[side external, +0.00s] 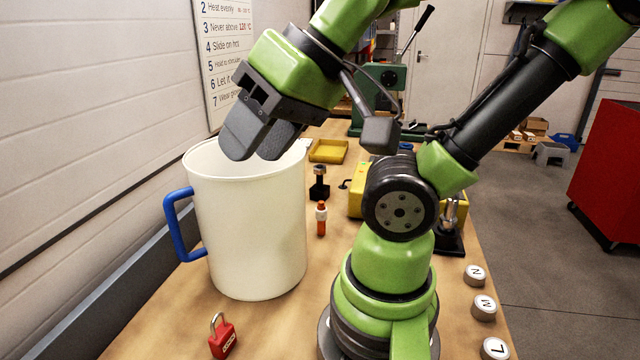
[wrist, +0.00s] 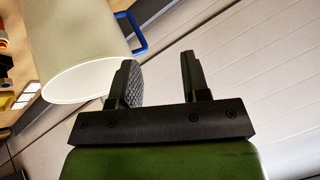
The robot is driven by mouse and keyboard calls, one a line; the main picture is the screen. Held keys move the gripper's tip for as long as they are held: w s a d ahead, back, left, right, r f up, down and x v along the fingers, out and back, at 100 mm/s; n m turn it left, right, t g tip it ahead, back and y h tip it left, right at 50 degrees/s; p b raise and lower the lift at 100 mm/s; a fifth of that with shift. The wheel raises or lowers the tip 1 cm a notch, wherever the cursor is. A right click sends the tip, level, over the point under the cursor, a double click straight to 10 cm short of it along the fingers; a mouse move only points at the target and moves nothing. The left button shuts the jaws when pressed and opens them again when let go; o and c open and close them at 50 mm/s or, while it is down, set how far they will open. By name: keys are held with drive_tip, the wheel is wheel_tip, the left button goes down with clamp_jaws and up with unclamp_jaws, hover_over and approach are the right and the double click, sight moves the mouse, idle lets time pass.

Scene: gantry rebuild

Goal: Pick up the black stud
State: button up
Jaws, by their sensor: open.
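The black stud (side external: 319,189) appears to be the small dark upright piece on the bench, just right of the big white mug in the side view. It has a wider foot and a narrower top. I do not see it in the wrist view. My gripper (side external: 254,150) is open, its fingers pointing down, overlapping the mug's rim in the side view. It is left of the stud and higher than it. The wrist view shows my gripper's two fingers (wrist: 158,65) apart with nothing between them.
The tall white mug (side external: 250,235) with a blue handle stands between the wall and the stud; it also shows in the wrist view (wrist: 75,40). An orange-and-white piece (side external: 321,218) stands close before the stud. A yellow tray (side external: 328,150) lies behind. A red padlock (side external: 222,336) lies in front.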

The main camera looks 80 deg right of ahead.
drive_tip(key=o, duration=0.5)
drive_tip(key=shift+c, duration=0.2)
